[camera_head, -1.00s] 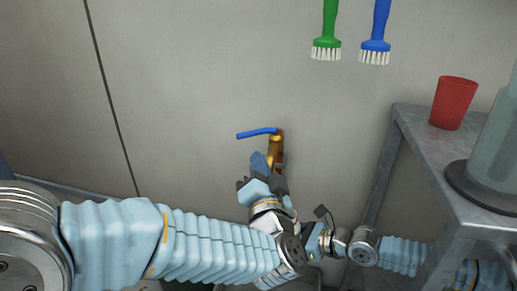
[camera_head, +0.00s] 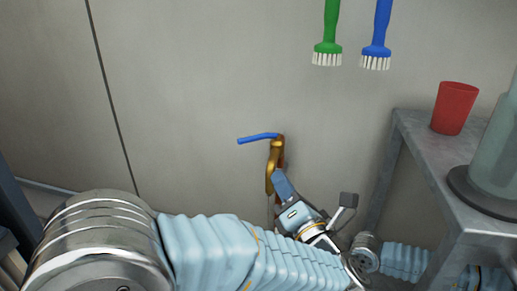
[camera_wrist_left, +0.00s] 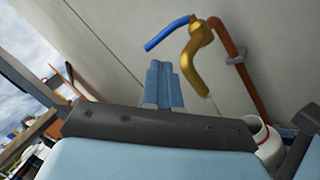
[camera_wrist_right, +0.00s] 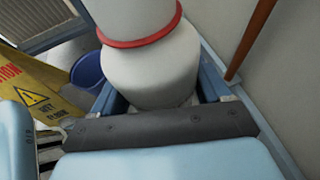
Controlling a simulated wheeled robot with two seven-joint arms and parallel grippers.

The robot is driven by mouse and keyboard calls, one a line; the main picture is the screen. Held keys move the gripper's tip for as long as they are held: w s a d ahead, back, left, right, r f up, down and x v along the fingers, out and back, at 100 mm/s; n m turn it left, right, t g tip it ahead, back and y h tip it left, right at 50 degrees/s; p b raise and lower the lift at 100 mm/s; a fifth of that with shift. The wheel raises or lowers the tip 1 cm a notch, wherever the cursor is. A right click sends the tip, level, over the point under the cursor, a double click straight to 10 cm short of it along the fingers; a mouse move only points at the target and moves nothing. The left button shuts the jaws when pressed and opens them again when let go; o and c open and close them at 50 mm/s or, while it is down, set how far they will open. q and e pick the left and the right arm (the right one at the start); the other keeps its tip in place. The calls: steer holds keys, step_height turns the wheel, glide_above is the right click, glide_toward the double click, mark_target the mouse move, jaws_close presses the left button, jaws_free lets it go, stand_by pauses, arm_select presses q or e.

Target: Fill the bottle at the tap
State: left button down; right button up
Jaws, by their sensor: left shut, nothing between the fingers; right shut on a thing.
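The brass tap (camera_head: 274,165) is on the wall, its blue lever (camera_head: 258,138) pointing left. In the left wrist view a thin pale line, seemingly water, hangs below the spout (camera_wrist_left: 192,68). My left gripper (camera_head: 281,184) is shut and empty, just right of and below the spout, apart from the lever; its fingers also show in the left wrist view (camera_wrist_left: 161,85). The white bottle (camera_wrist_right: 150,72) with a red ring is between the fingers of my right gripper (camera_wrist_right: 160,98). Its open mouth (camera_wrist_left: 265,136) shows below the tap. My left arm hides bottle and right gripper in the head view.
A copper pipe (camera_wrist_left: 229,45) runs beside the tap. A grey metal table (camera_head: 435,150) at the right bears a red cup (camera_head: 455,108). Green (camera_head: 327,48) and blue (camera_head: 377,50) brushes hang above. A yellow wet-floor sign (camera_wrist_right: 40,75) and blue bucket (camera_wrist_right: 89,70) stand low.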

arm_select(q)
steer(key=w+a+r+n+g+y, duration=0.1)
steer(key=w+a+n, duration=0.4)
steer(key=w+n, duration=0.5)
steer(key=shift+w+a+r+n+y, duration=0.2)
steer(key=shift+r+n+y, duration=0.1)
steer(key=shift+r+n, duration=0.25)
stand_by(0.4)
